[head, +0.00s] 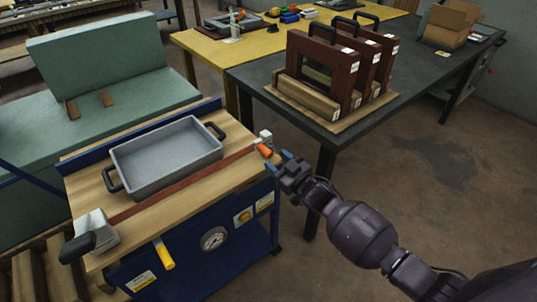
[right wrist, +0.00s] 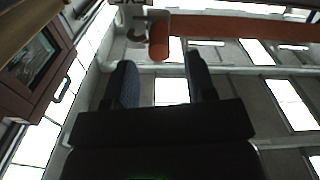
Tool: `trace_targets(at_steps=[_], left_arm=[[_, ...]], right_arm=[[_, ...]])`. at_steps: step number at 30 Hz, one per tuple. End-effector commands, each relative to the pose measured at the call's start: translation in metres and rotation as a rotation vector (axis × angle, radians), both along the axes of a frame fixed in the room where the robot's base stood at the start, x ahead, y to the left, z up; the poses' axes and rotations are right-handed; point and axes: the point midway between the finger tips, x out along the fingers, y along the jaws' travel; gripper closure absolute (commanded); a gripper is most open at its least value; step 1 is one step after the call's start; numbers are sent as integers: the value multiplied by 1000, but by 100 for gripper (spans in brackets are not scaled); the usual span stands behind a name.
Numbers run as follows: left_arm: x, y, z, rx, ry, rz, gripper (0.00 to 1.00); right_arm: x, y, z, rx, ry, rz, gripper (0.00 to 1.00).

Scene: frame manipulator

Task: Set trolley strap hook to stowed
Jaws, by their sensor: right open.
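The trolley (head: 220,245) has a wooden top and a blue body. A red-brown strap (head: 185,185) runs along the top in front of a grey tray (head: 165,157). At its right end is a pale fitting with an orange piece (head: 264,150), apparently the strap hook; the orange piece also shows in the right wrist view (right wrist: 159,40). My right gripper (head: 279,159) is open and empty, just right of the orange piece. In the right wrist view the orange piece is beyond the gap between the fingers (right wrist: 162,82). My left gripper is out of view.
A grey block with a black handle (head: 90,238) sits at the strap's left end. A yellow handle (head: 163,253) sticks out from the trolley front. A dark table (head: 300,120) with brown frames (head: 335,70) stands behind my right gripper. Floor to the right is clear.

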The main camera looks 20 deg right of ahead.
Motion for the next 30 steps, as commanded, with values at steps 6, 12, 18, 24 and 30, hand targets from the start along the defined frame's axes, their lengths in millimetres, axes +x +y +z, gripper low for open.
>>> trace_targets(at_steps=[6,12,18,24,30], left_arm=[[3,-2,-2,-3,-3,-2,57],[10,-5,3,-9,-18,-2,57],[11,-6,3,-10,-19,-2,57],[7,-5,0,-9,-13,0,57],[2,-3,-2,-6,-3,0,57]], right_arm=[[28,11,-2,0,2,0,49],[40,14,-1,-1,2,0,49],[42,15,0,0,1,0,49],[41,15,0,0,1,0,62],[41,15,0,0,1,0,92]])
